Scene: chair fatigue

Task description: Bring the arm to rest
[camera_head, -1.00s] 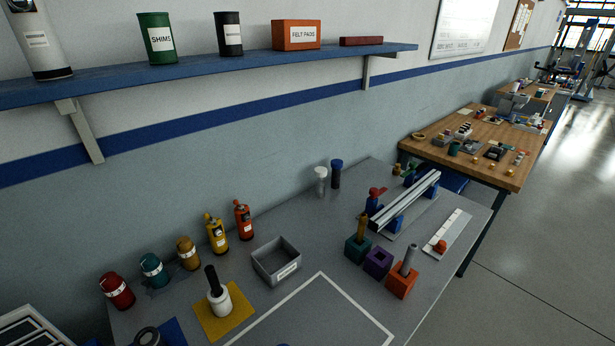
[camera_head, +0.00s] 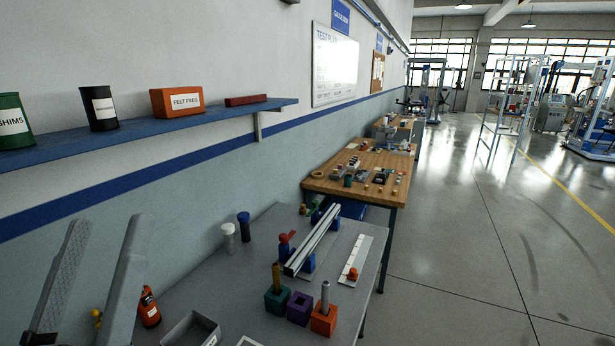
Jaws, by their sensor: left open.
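My left gripper (camera_head: 107,228) shows at the lower left of the head view, its two grey fingers pointing up and standing apart. It is open, with nothing held between the fingers. It is in front of the wall and hides part of the bench's left side. An orange bottle (camera_head: 149,308) shows just right of the fingers, and a yellow bottle (camera_head: 97,317) is partly hidden behind them. My right gripper is not in view.
The grey bench (camera_head: 217,276) holds a bin (camera_head: 192,330), teal (camera_head: 277,302), purple (camera_head: 299,309) and orange (camera_head: 323,319) blocks, and a metal rail (camera_head: 313,240). A blue shelf (camera_head: 150,128) runs along the wall above. A wooden table (camera_head: 330,186) stands beyond; open floor (camera_head: 460,260) lies to the right.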

